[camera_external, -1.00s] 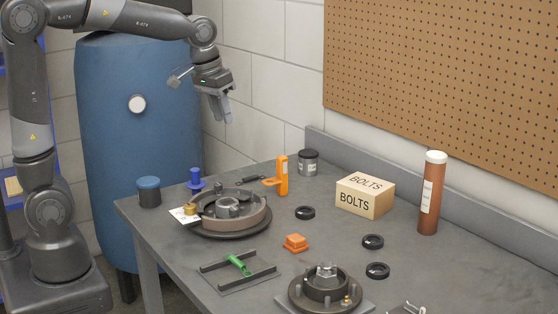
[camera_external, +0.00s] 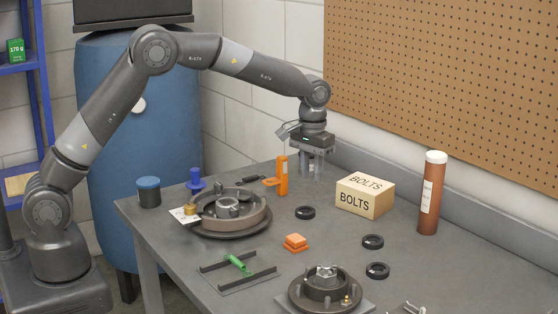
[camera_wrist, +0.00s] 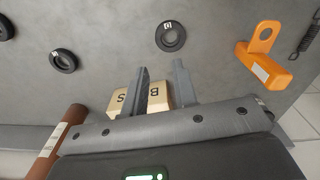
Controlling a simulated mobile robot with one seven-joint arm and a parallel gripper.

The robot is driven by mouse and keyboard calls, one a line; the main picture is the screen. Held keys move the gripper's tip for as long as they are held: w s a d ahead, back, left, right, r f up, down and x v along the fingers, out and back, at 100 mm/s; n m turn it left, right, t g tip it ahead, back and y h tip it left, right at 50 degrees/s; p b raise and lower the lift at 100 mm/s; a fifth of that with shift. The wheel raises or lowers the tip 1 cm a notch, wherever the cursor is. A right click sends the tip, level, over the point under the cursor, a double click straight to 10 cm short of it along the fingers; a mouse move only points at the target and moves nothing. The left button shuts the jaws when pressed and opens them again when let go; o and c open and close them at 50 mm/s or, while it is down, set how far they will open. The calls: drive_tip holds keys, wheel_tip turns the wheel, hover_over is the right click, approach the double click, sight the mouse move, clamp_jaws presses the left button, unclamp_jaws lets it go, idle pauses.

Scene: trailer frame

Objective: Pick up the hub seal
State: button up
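Three black rings that look like hub seals lie flat on the grey table. One seal (camera_external: 305,212) lies near the orange bracket; it also shows in the wrist view (camera_wrist: 170,36), with a small white mark. A second seal (camera_external: 373,241) lies in front of the bolts box and shows in the wrist view (camera_wrist: 63,60). The third seal (camera_external: 377,270) lies nearest the front hub and is cut by the wrist view's left edge (camera_wrist: 5,28). My gripper (camera_external: 311,174) is above the table's back part, pointing down. Its fingers (camera_wrist: 160,84) are apart with nothing between them.
The bolts box (camera_external: 354,203) and an orange-brown tube (camera_external: 430,195) stand along the back. An orange bracket (camera_external: 282,176) stands left of the nearest seal. A drum assembly (camera_external: 232,212), orange block (camera_external: 295,243) and front hub (camera_external: 326,288) occupy the table.

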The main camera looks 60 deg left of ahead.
sight(311, 212)
wheel_tip(311, 212, down, 11)
drive_tip(key=shift+w+r, duration=0.1)
drive_tip(key=shift+r, duration=0.1)
clamp_jaws()
idle(0.5)
